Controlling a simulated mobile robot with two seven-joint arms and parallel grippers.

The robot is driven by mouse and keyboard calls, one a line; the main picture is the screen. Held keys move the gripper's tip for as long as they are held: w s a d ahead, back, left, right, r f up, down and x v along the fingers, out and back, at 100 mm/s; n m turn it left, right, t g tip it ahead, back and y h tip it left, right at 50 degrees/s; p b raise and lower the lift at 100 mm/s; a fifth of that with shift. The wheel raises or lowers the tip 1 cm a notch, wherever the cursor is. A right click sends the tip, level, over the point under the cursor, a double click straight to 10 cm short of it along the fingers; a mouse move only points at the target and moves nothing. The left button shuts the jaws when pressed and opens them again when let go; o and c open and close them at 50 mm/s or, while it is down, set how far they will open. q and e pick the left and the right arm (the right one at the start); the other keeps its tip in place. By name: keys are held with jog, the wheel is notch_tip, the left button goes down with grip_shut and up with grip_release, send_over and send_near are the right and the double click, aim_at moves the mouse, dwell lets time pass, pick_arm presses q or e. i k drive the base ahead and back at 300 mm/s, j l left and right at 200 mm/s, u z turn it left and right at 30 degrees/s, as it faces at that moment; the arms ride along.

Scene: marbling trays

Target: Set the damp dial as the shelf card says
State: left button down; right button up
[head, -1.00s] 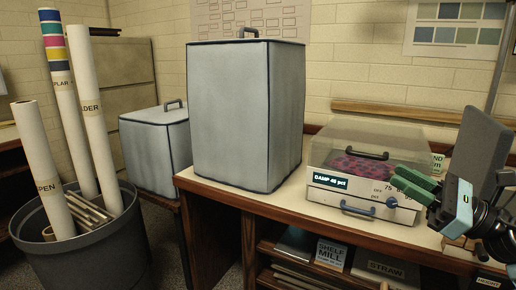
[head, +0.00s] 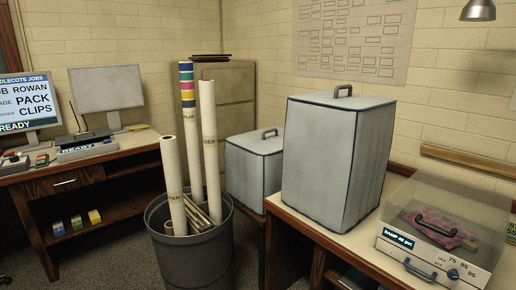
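The damp box (head: 395,256) stands on the bench at the lower right, with a clear lid that looks closed. A pink and dark patterned thing (head: 440,232) shows inside it. Its front has a small lit display (head: 399,240) that seems to read DAMP 46 pct. The blue damp dial (head: 453,274) sits at the right of the front, under printed numbers that look like 75, 85 and 95. The dial's pointer is too small to read. I cannot pick out a shelf card. Neither of my grippers is in view.
A tall grey covered box (head: 335,160) and a smaller one (head: 254,165) stand left of the damp box. A bin (head: 192,262) of paper rolls stands on the floor. At the far left, a desk (head: 90,178) holds screens, one showing job text.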

aim_at(453, 275)
jog(key=z, duration=1.4)
